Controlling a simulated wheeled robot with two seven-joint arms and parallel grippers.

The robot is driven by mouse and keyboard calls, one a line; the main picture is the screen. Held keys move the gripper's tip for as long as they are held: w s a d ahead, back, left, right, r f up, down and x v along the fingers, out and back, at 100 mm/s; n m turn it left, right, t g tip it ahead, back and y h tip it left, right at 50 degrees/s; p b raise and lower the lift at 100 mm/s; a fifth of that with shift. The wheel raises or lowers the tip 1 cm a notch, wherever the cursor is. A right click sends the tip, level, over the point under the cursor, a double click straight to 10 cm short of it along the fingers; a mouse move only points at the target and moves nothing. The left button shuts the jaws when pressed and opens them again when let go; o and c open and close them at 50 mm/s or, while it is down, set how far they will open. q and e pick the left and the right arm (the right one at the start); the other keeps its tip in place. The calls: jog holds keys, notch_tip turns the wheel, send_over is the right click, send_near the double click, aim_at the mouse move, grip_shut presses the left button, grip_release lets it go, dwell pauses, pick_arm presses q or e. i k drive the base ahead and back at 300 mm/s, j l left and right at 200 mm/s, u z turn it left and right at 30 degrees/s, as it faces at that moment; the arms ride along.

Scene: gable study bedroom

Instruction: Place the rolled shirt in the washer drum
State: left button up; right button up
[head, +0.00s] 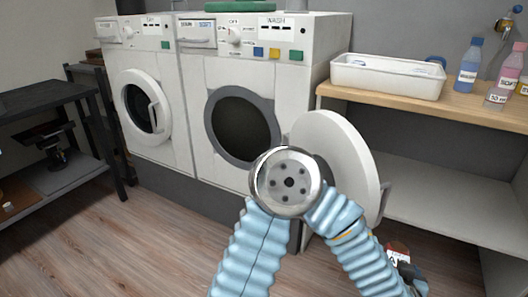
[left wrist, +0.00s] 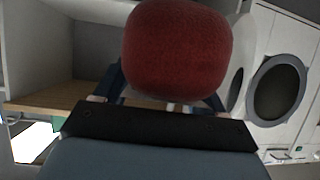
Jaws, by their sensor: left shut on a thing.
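The rolled shirt (left wrist: 178,48) is a thick red roll in the left wrist view. My left gripper (left wrist: 165,97) is shut on it, its fingers partly hidden behind the roll. In the head view my left gripper (head: 407,270) is low at the right, below and right of the open washer door (head: 335,150); the shirt is not clear there. The washer (head: 260,75) has a dark, round drum opening (head: 240,127), which also shows at the right of the left wrist view (left wrist: 278,90). The gripper and shirt are outside the drum. My right gripper is not in view.
A second machine (head: 150,105) with its round door shut stands left of the washer. A wooden-topped shelf (head: 440,110) at right holds a white tray (head: 388,77) and bottles (head: 468,66). A small labelled item (head: 397,249) shows beside my gripper. The wooden floor in front is clear.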

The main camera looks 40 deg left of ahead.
aim_at(258, 147)
jog(key=k+j, duration=0.1)
jog(key=j, duration=0.25)
jog(key=j+z, duration=0.1)
jog(key=j, duration=0.3)
jog(key=k+j, duration=0.15)
jog(key=j, duration=0.2)
jog(key=j+z, duration=0.1)
jog(key=j, duration=0.4)
jog(key=k+j+z, duration=0.15)
jog(key=j, duration=0.3)
jog(key=j+z, duration=0.1)
jog(key=j, duration=0.4)
jog(key=k+j+z, duration=0.15)
jog(key=j, duration=0.35)
jog(key=i+j, duration=0.4)
